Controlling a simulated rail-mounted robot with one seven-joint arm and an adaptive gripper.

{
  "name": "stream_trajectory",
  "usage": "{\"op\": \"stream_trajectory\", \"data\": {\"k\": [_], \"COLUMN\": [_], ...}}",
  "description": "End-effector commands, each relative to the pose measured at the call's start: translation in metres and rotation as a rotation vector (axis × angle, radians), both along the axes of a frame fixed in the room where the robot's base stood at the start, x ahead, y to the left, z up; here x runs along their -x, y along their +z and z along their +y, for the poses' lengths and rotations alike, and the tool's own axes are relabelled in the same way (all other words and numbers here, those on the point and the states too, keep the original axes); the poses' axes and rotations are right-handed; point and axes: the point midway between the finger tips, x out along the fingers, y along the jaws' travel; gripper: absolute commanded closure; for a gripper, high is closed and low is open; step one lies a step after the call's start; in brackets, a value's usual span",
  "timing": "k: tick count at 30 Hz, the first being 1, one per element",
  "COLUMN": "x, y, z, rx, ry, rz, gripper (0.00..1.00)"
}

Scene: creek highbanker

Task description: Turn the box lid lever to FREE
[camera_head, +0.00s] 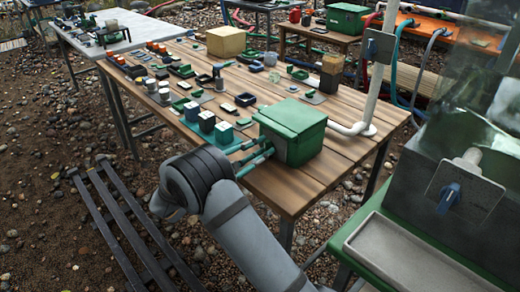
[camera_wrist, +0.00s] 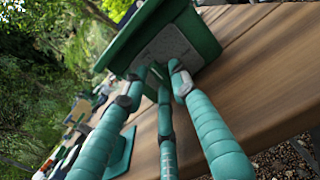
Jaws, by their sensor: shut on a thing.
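The green box (camera_head: 291,130) with its lid closed stands on the near right part of the wooden table. In the wrist view the box (camera_wrist: 120,42) fills the upper middle, with a grey plate (camera_wrist: 172,45) on its facing side. My gripper (camera_head: 266,148) reaches the box's left side from the front left. In the wrist view its teal fingers (camera_wrist: 160,72) close together at the lower part of the grey plate. They are shut on the box lid lever, which they mostly hide. The lever's angle and any FREE marking cannot be read.
A white pipe (camera_head: 350,128) rises behind the box on the right. A grey panel with a blue switch (camera_head: 449,197) is at the right. Many small parts cover the table further back.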

Motion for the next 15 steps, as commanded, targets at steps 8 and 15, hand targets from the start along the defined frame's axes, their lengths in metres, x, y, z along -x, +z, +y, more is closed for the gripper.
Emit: {"op": "stream_trajectory", "data": {"k": [8,15], "x": [-0.0005,-0.0001], "y": [0.0031,0.0035], "z": [0.0023,0.0017], "rx": [-0.11,-0.266], "ry": [0.009,0.011], "rz": [-0.109,-0.263], "gripper": [0.99,0.99]}}
